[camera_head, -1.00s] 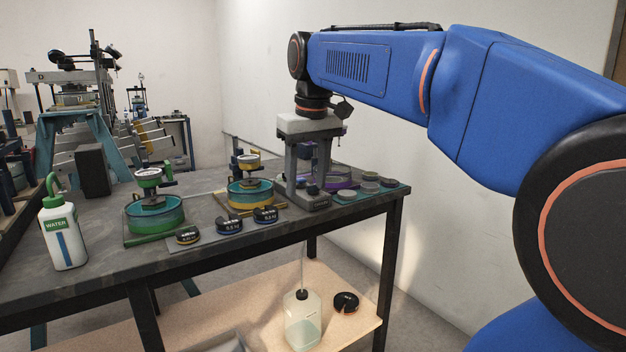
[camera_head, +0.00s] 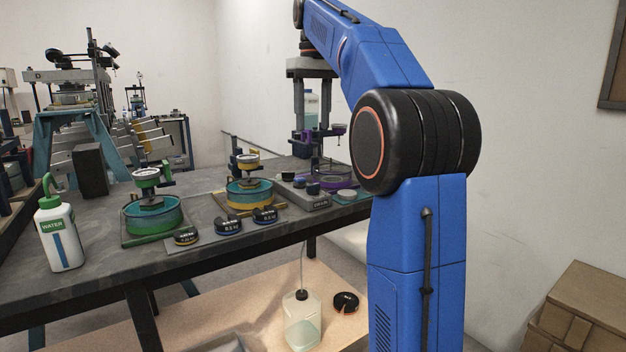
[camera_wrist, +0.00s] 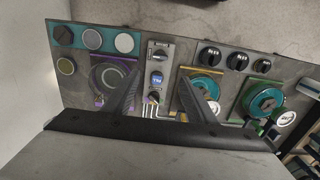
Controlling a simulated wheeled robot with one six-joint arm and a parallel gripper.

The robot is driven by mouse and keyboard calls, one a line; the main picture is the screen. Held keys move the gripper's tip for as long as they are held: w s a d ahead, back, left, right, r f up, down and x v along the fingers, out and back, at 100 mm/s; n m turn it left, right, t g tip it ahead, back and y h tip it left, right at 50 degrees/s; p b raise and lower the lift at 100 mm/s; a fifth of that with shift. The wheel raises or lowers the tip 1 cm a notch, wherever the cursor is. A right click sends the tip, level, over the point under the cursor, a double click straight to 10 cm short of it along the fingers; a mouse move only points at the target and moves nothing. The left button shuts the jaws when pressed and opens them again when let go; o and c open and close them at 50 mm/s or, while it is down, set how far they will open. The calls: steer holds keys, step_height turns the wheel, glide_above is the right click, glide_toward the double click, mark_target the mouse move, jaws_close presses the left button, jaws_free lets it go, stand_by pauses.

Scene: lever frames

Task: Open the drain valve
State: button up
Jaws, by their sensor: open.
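A grey valve block (camera_head: 318,204) with several small knobs lies on the bench between the yellow-based and purple-based stations. In the wrist view the block (camera_wrist: 158,64) shows a grey knob (camera_wrist: 160,52), a blue knob (camera_wrist: 156,79) and a black knob (camera_wrist: 153,97) in a row. I cannot tell which one is the drain valve. My gripper (camera_head: 312,125) is open and empty, pointing down above the bench. In the wrist view my gripper (camera_wrist: 158,76) has one finger on either side of the block's row, apart from the knobs.
The purple-framed station (camera_wrist: 133,68) stands beside the block; part of it is hidden by my fingers. The yellow-based dish (camera_head: 250,195), green-based dish (camera_head: 153,218), black weights (camera_head: 229,223) and water bottle (camera_head: 60,232) stand to the left.

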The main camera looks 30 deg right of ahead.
mark_target(313, 189)
step_height(313, 189, down, 17)
steer(key=shift+r, duration=0.15)
stand_by(0.5)
steer(key=c, duration=1.1)
